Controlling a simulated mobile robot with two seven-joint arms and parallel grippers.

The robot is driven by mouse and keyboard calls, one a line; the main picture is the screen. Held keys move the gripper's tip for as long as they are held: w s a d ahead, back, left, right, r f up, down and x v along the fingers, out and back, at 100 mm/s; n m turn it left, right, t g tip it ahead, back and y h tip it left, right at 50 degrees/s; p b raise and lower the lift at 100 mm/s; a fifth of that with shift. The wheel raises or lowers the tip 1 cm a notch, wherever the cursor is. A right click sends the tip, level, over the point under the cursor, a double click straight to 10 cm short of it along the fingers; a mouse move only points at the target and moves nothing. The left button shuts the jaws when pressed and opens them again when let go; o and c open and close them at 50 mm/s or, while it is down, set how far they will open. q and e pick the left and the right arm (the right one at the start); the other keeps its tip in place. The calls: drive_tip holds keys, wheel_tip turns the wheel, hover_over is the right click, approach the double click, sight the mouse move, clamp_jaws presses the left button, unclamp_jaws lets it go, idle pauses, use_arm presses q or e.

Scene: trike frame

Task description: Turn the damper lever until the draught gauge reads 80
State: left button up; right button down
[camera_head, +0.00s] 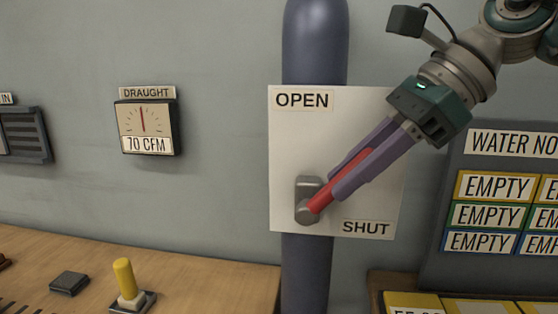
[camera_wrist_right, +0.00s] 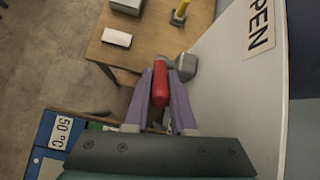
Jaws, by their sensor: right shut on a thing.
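The damper lever (camera_head: 318,200) has a red handle on a grey pivot. It sits on a white plate (camera_head: 290,140) marked OPEN at the top and SHUT at the lower right, fixed on a dark blue pipe. The handle slants up and right from the pivot. My right gripper (camera_head: 350,174) is shut on the red handle, its purple fingers on either side. In the right wrist view the handle (camera_wrist_right: 160,84) shows between the fingers. The draught gauge (camera_head: 146,127) on the wall reads 70 CFM, its needle about upright. My left gripper is not in view.
A wooden bench (camera_head: 210,272) at lower left carries a yellow-handled switch (camera_head: 124,278) and a dark block (camera_head: 69,283). A dark board (camera_head: 460,180) with several EMPTY labels stands right of the plate. The wall between gauge and plate is clear.

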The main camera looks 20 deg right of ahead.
drive_tip(key=c, duration=0.8)
unclamp_jaws()
drive_tip(key=shift+o, duration=0.2)
drive_tip(key=b+v, duration=0.1)
drive_tip(key=v, duration=0.9)
drive_tip(key=shift+b, duration=0.35)
